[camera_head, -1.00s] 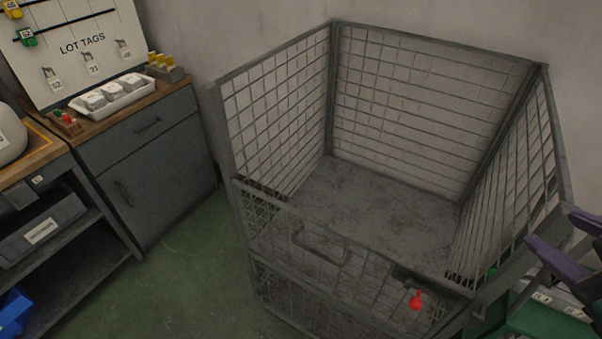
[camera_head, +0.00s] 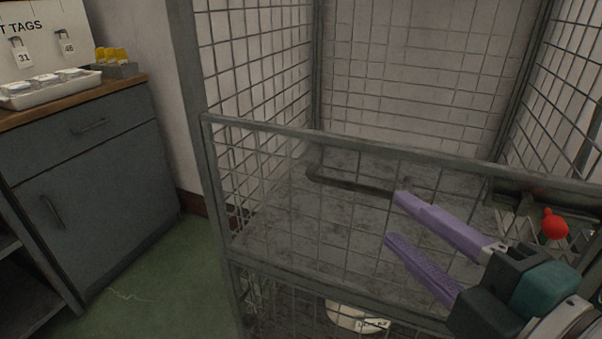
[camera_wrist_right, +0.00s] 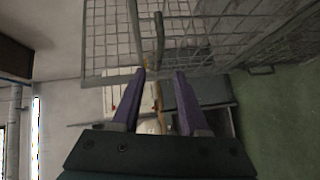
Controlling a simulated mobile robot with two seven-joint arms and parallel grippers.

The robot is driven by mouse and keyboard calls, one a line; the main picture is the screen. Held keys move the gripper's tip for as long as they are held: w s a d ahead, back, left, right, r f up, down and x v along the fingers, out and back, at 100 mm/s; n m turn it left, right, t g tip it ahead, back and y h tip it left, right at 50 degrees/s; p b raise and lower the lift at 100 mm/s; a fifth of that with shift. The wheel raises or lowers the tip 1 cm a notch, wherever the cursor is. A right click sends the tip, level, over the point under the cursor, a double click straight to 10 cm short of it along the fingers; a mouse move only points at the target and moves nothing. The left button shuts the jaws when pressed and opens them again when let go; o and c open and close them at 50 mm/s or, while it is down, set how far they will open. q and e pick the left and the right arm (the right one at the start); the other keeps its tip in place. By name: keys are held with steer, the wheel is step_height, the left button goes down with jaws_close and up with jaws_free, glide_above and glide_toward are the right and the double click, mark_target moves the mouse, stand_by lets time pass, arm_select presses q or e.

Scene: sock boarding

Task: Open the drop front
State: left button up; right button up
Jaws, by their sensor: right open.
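The drop front (camera_head: 290,215) is the wire-mesh panel at the front of the grey cage; it stands upright, closed across the opening. Its bent bar handle (camera_head: 345,182) is near the top rail. A red knob (camera_head: 554,224) sits at the panel's upper right, by a dark latch plate. My right gripper (camera_head: 394,218) is open and empty in front of the panel, its purple fingers pointing left. The upper fingertip overlaps the handle's right end in the picture; I cannot tell if they touch. The right wrist view shows the open fingers (camera_wrist_right: 160,76) with mesh beyond. My left gripper is out of view.
The tall mesh cage walls (camera_head: 255,70) stand on both sides and behind. A lower mesh section is under the drop front, with a pale labelled object (camera_head: 355,316) behind it. A grey cabinet (camera_head: 95,190) stands at the left. Green floor (camera_head: 165,270) is clear between them.

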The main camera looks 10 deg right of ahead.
mark_target(363, 190)
steer(key=x, duration=0.9)
steer(key=shift+w+p, duration=0.35)
steer(key=shift+w, duration=0.05)
jaws_close()
stand_by(1.0)
